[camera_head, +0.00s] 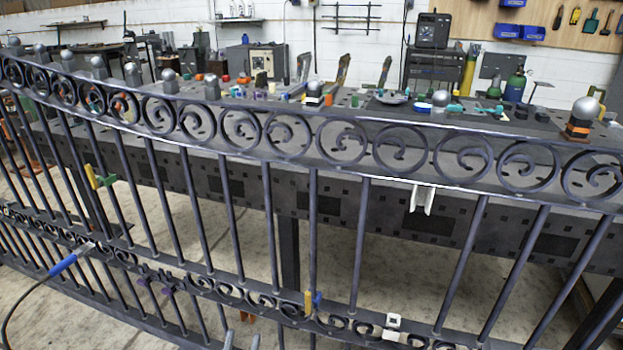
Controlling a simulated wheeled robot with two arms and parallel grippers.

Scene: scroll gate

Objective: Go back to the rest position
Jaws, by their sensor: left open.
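The dark metal scroll gate (313,220) spans the whole view, with upright bars, a scroll band along its top and a second scroll band lower down. My left gripper (242,342) shows only as two grey fingertips at the bottom edge, left of centre. The fingertips stand apart with nothing visible between them, in front of the lower part of the gate. The rest of this gripper is cut off by the frame. My right gripper is not in view.
A blue-handled tool (70,260) with a black cable lies against the lower scrolls at left. A yellow-green clamp (92,177), a yellow-blue clamp (312,301) and white brackets (422,197) show on or by the gate. A dark perforated table (370,208) stands behind, carrying tools.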

